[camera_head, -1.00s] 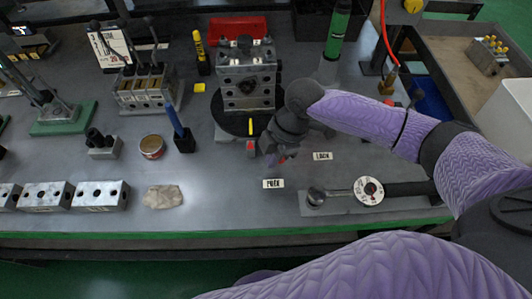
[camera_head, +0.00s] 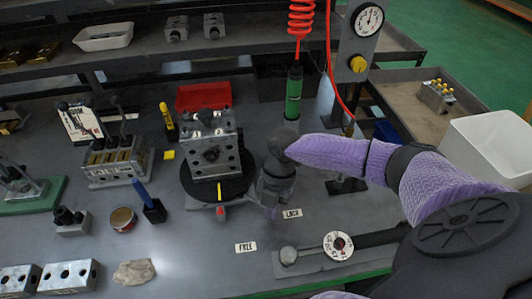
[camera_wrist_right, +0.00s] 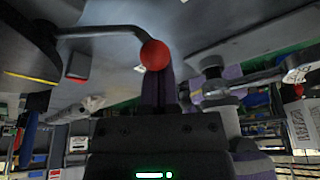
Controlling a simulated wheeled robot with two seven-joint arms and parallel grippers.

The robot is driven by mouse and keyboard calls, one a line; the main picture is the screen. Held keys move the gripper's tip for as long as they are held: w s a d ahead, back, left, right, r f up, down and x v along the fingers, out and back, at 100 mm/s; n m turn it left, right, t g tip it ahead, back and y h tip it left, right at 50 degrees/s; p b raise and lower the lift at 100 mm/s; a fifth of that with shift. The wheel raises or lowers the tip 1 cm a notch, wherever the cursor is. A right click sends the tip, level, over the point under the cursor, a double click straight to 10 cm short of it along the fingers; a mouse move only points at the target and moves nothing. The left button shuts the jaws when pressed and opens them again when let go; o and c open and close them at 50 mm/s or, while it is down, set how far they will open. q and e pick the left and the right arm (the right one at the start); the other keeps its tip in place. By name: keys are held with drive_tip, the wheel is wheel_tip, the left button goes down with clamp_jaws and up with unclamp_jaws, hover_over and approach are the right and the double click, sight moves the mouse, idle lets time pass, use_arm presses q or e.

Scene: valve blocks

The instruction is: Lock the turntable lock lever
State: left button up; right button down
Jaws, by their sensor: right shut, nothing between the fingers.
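The turntable (camera_head: 190,187) is a black disc with a grey steel valve block (camera_head: 213,158) on it and a yellow mark at its front rim. The lock lever (camera_wrist_right: 108,31) shows in the right wrist view as a bent dark rod ending in a red ball knob (camera_wrist_right: 154,54). In the head view my arm hides the knob. My right gripper (camera_head: 270,210) is low over the table, right of the turntable, beside the LOCK label (camera_head: 292,213). Its fingers (camera_wrist_right: 158,90) are shut and empty, right by the knob; I cannot tell whether they touch it. My left gripper is out of view.
The FREE label (camera_head: 246,247) lies in front of the turntable. A grey plate with a handled tool and round white dial (camera_head: 338,245) lies at the front right. A green cylinder (camera_head: 293,95) and red tray (camera_head: 204,96) stand behind.

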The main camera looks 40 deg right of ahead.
drive_tip(key=shift+d, duration=0.25)
idle(0.4)
drive_tip(key=shift+s+a, duration=0.1)
drive_tip(key=shift+a, duration=0.2)
drive_tip(key=s+a+p, duration=0.2)
drive_tip(key=a, duration=0.1)
drive_tip(key=shift+f, duration=0.2)
drive_tip(key=p+v, duration=0.2)
drive_tip(key=v, duration=0.7)
drive_tip(key=shift+w+d+r, duration=0.15)
drive_tip(key=shift+w+r, duration=0.05)
drive_tip(key=shift+r, duration=0.1)
